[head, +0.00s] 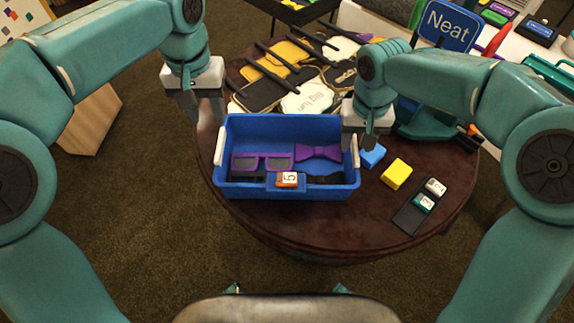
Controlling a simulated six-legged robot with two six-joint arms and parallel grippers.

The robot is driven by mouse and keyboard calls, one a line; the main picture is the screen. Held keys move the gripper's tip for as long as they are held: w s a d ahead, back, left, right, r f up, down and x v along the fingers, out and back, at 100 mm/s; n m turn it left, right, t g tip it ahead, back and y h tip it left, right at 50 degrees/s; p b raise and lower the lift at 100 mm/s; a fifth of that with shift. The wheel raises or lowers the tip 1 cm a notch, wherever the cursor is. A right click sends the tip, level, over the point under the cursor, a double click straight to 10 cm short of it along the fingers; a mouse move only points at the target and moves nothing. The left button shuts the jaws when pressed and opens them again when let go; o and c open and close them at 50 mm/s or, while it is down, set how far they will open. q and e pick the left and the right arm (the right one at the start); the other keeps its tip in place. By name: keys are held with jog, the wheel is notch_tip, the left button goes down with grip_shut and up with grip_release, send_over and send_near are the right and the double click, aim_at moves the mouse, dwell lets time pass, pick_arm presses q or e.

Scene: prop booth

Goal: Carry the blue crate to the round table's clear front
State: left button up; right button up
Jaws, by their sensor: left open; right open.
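The blue crate (335,191) sits upright at the front left of the round dark table (300,225), close to its edge. It has a pale handle on each end. Purple glasses (262,162), a purple bow tie (319,152) and some dark items lie inside. A block numbered 5 (289,180) shows at its front wall. My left gripper (196,112) is open and empty, behind and above the left handle. My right gripper (366,138) is open beside the crate's right handle; whether it touches is unclear.
Signs and boards (305,95) cover the table's back. A blue block (372,156), a yellow block (397,174) and a dark tray (408,219) with numbered blocks lie right of the crate. A blue "Neat" sign (448,25) stands at back right. A strip of table before the crate is bare.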

notch_tip(320, 180, up, 10)
jog(key=shift+f, duration=0.15)
dwell(0.3)
jog(key=shift+s, duration=0.15)
